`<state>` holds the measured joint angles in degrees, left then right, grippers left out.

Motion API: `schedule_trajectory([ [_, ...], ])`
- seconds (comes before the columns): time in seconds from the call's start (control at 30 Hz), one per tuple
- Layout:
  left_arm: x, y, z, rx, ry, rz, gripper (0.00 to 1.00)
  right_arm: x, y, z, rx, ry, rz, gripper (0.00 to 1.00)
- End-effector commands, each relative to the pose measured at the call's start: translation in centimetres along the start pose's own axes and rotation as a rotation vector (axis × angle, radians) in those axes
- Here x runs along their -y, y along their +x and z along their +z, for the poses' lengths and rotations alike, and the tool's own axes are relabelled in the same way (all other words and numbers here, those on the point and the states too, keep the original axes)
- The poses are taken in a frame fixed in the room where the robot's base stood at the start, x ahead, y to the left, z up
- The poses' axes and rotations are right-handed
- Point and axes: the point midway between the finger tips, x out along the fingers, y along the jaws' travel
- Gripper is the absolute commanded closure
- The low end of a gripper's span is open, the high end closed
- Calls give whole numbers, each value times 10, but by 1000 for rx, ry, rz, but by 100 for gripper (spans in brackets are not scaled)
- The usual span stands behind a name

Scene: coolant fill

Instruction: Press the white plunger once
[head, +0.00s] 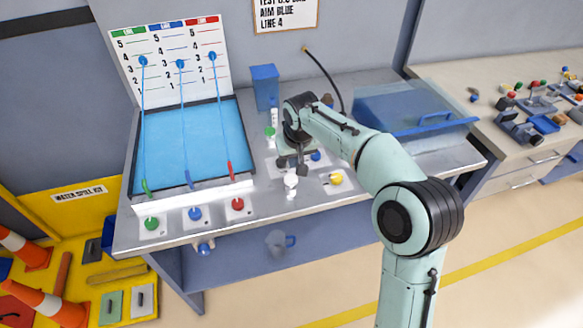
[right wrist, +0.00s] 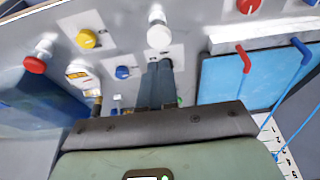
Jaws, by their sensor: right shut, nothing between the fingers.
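The white plunger (head: 291,183) stands on a light plate on the bench, to the right of the red knob. It also shows in the right wrist view (right wrist: 158,30), just beyond my fingertips. My right gripper (head: 302,170) is shut and empty, close behind the plunger as the head view sees it. In the right wrist view its two dark fingers (right wrist: 160,66) lie together, pointing toward the plunger's plate. I cannot tell whether they touch anything. The plunger's cap is uncovered in both views. My left gripper is not in view.
A yellow knob (head: 336,178) and a blue knob (head: 315,155) are close by on the right. Green (head: 152,223), blue (head: 195,214) and red (head: 238,204) knobs line the front edge left. Behind them lies a blue tray with tubes. A clear-lidded blue box (head: 400,108) is at right.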

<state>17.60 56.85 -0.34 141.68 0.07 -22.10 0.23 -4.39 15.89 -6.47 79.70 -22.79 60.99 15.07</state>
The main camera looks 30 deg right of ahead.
Motion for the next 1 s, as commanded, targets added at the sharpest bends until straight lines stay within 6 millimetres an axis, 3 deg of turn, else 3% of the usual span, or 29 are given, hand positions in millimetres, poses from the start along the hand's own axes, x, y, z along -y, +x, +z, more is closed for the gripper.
schedule_trajectory([
  [0.1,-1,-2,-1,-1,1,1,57,0,-21,-1,-4,0,-1,100],
  [0.3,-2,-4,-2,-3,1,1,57,0,-35,-1,-3,-1,-1,100],
  [1.0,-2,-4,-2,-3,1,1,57,0,-36,-1,-3,0,-1,100],
])
